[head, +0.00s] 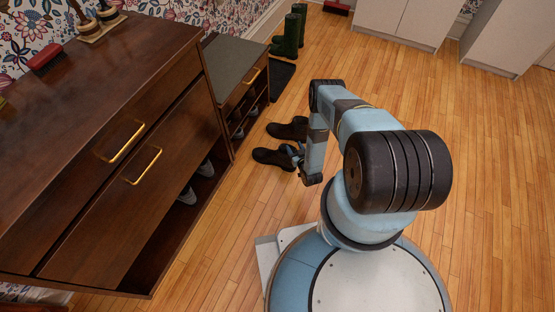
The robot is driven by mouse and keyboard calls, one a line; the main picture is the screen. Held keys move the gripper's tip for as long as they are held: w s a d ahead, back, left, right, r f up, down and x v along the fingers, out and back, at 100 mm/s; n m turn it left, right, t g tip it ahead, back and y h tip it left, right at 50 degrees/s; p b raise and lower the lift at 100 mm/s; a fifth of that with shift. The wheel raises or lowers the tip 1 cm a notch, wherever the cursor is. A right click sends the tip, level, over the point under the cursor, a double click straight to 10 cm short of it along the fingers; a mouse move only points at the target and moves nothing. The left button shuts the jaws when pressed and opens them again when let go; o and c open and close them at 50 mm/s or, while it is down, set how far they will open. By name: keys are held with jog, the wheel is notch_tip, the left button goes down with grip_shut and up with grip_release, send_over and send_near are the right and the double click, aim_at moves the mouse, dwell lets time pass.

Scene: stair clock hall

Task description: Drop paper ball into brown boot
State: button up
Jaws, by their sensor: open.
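A pair of dark low boots stands on the wooden floor beside the shoe bench. The farther boot (286,130) and the nearer boot (270,157) both point left, and they look very dark brown or black. My gripper (297,153) is low at the heel end of the nearer boot, close to its opening. It is open, and my arm partly covers the boots' right ends. I cannot tell whether it touches the boot. No paper ball shows; whether one lies inside the boot is hidden.
A dark wooden cabinet (125,130) with brass handles fills the left, with shoes on its low shelf. A shoe bench (233,72) stands behind it. Green rubber boots (291,35) and a dark mat (281,78) are farther back. The floor (485,150) on the right is clear.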

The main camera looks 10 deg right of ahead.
jog(key=v, duration=0.9)
jog(key=shift+s, duration=0.35)
jog(key=shift+d, duration=0.1)
